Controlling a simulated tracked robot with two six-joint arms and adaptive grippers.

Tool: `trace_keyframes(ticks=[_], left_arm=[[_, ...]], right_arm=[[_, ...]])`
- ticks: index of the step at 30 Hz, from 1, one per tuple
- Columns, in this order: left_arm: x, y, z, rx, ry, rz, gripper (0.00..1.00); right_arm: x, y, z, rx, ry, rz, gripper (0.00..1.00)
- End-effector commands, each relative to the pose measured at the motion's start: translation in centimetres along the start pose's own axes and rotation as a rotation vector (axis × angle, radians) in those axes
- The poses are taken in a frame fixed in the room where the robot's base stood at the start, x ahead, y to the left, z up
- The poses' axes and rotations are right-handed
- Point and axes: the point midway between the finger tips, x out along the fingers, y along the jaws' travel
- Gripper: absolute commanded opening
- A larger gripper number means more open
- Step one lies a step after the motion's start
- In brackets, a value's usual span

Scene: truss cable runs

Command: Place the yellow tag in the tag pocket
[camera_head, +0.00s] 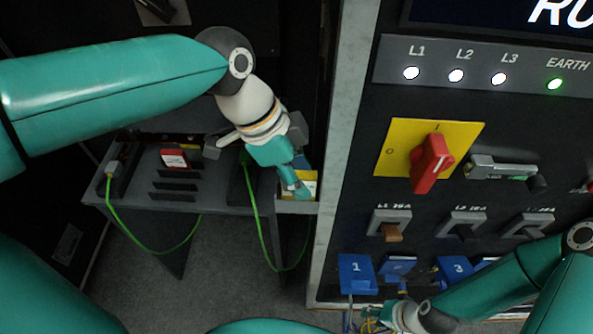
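The yellow tag (312,187), with a pale part, shows behind the fingertips of my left gripper (301,188). It sits at the mouth of a small grey holder (297,207) at the right end of the shelf, which may be the tag pocket. My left gripper points down onto the tag; its fingers overlap it, and I cannot tell whether they grip it. How deep the tag sits is hidden. My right gripper (378,318) is low at the bottom edge, by the blue numbered blocks and thin cables; its fingers are too small and covered to read.
The grey shelf (225,202) carries a red-and-white item (174,158) and green cables (160,251) that hang below it. A grey cabinet post (346,130) stands just right of the holder. The panel has a red rotary switch (430,162) and blue blocks (356,273).

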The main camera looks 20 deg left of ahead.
Motion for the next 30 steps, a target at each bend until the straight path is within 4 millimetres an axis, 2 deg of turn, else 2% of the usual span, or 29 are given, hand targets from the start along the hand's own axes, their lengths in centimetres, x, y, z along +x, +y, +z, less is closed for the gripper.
trace_keyframes(ticks=[7, 11, 14, 24, 30], left_arm=[[-0.1, 0.0, 0.0, 0.0, 0.0, 0.0, 0.43], [-0.9, -0.1, -0.1, 0.0, 0.002, -0.003, 0.43], [-2.2, -0.1, -0.1, -0.001, 0.003, -0.005, 0.43], [-8.9, -0.1, -0.1, -0.001, 0.003, -0.005, 0.43], [-11.5, -0.1, 0.0, -0.002, 0.001, -0.003, 0.43]], right_arm=[[-0.1, 0.0, 0.0, 0.0, 0.0, 0.0, 0.4], [-0.1, -0.1, 0.0, 0.0, 0.0, 0.0, 0.4], [-0.2, -0.1, 0.0, 0.0, 0.0, 0.0, 0.4], [-0.5, -0.2, 0.0, 0.0, 0.0, 0.0, 0.4], [-0.7, -0.2, 0.0, 0.0, 0.0, 0.0, 0.4]])
